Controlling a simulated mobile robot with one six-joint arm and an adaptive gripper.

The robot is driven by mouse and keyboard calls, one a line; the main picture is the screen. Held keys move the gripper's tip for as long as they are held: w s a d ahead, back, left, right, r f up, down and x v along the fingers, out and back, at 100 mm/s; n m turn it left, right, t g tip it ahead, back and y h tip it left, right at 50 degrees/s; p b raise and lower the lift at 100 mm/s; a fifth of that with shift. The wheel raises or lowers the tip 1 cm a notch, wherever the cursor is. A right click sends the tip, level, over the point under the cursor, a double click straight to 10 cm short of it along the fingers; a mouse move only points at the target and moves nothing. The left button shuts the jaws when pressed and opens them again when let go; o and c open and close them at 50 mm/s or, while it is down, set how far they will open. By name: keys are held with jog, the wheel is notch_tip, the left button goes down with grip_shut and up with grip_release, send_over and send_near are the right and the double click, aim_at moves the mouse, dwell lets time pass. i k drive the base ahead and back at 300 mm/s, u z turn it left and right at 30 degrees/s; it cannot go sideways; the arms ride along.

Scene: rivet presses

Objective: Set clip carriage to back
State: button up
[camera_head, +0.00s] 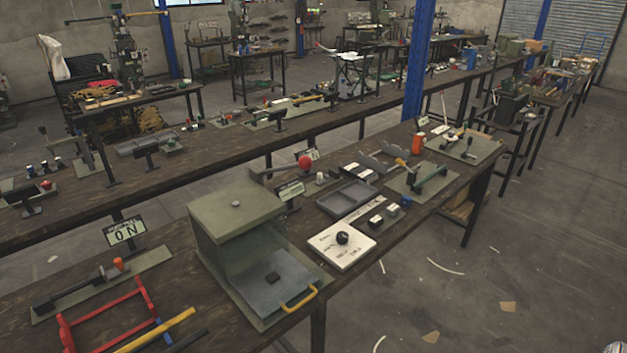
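I cannot tell for sure which fixture is the clip carriage. At the near left a long green-grey base plate (150,261) lies on the near bench; it bears a dark rail (75,290) and an orange knob (119,264) near its right end. Further along the same bench, a green plate (484,152) carries a small dark lever mechanism (467,143). Another green plate (405,188) carries a dark clamp-like fixture (430,180). No label naming a clip carriage is readable. My gripper is not recognisable in view.
The near bench (385,232) also holds a green box with yellow-handled drawer (235,208), a white panel with black knob (340,248), a grey tray (345,200) and a red frame (68,334). A long bench runs behind. Floor at right (540,270) is largely clear.

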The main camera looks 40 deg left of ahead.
aim_at(321, 180)
jog(key=u, duration=1.7)
jog(key=k, duration=0.65)
jog(key=z, duration=0.6)
jog(key=i, duration=1.25)
jog(key=z, duration=0.45)
